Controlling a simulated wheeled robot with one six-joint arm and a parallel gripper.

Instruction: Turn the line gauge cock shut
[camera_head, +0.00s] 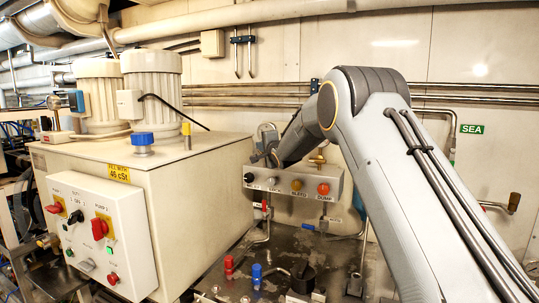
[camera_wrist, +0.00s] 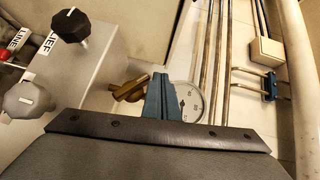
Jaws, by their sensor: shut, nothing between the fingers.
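The line gauge cock, a brass body with a small lever (camera_wrist: 130,88), shows in the wrist view just left of my gripper's fingertips. A round white-faced gauge (camera_wrist: 190,102) sits just right of them, partly hidden behind the fingers. My gripper (camera_wrist: 160,92) has blue fingers, shut together with nothing between them. They are close beside the brass lever; I cannot tell whether they touch it. In the head view my arm reaches behind the knob panel (camera_head: 292,186), and the fingertips cannot be made out clearly there.
In the wrist view, a black knob (camera_wrist: 70,26) and a grey knob (camera_wrist: 28,98) stand on the panel at left. Steel pipes (camera_wrist: 212,60) run along the wall at right. In the head view, a pump tank (camera_head: 200,190) stands left of the panel.

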